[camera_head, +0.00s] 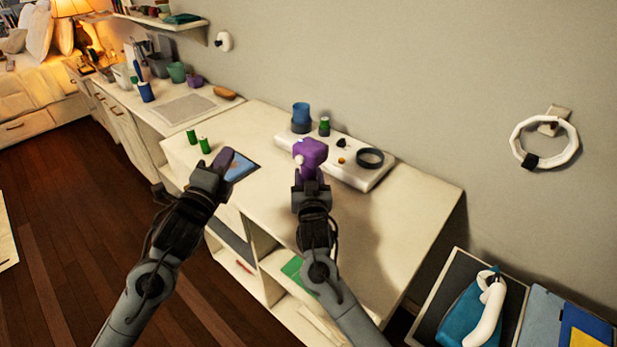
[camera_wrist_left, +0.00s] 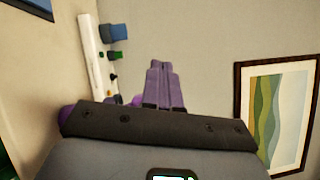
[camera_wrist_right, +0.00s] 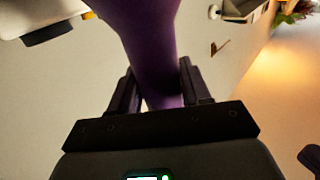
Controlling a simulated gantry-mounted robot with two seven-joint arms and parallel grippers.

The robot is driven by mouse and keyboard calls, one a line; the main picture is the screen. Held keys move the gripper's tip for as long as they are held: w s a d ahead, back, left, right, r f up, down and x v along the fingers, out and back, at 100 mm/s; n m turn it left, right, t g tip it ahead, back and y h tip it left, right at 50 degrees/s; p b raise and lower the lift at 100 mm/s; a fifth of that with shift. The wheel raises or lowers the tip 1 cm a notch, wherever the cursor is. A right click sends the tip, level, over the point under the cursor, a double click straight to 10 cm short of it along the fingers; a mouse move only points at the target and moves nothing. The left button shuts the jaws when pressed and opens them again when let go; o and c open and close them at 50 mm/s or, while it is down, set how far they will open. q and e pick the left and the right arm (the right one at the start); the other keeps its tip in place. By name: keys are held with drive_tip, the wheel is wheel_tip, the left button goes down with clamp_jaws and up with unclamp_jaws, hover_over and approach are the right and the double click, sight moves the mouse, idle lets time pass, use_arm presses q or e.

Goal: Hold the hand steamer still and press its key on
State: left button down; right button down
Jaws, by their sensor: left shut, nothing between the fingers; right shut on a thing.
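The purple hand steamer (camera_head: 312,151) is in my right gripper (camera_head: 309,180), above the middle of the white desk. A small pale round spot shows on its left side; I cannot tell whether it is the key. In the right wrist view the purple body (camera_wrist_right: 150,35) runs down between the fingers (camera_wrist_right: 155,92). My left gripper (camera_head: 227,158) is shut and empty, left of the steamer and apart from it. Its closed fingertips show in the left wrist view (camera_wrist_left: 164,82), with bits of purple behind the gripper's body.
Behind the steamer, a white raised board (camera_head: 358,178) against the wall carries a black ring (camera_head: 370,158). A blue cup (camera_head: 301,114) stands near it. Small green cylinders (camera_head: 204,146) stand at the desk's left. A box at lower right holds a teal-and-white item (camera_head: 486,309). The desk's right side (camera_head: 415,205) is clear.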

sight(299, 160)
drive_tip(key=shift+f, duration=0.1)
use_arm(q)
drive_tip(key=s+d+f+n+g+y, duration=0.1)
drive_tip(key=s+d+f+n+y, duration=0.2)
drive_tip(key=n, duration=0.6)
drive_tip(key=s+d+f+n+g+y, duration=0.1)
drive_tip(key=s+d+n+y, duration=0.2)
drive_tip(key=n, duration=0.5)
drive_tip(key=w+d, duration=0.7)
drive_tip(key=d, duration=0.1)
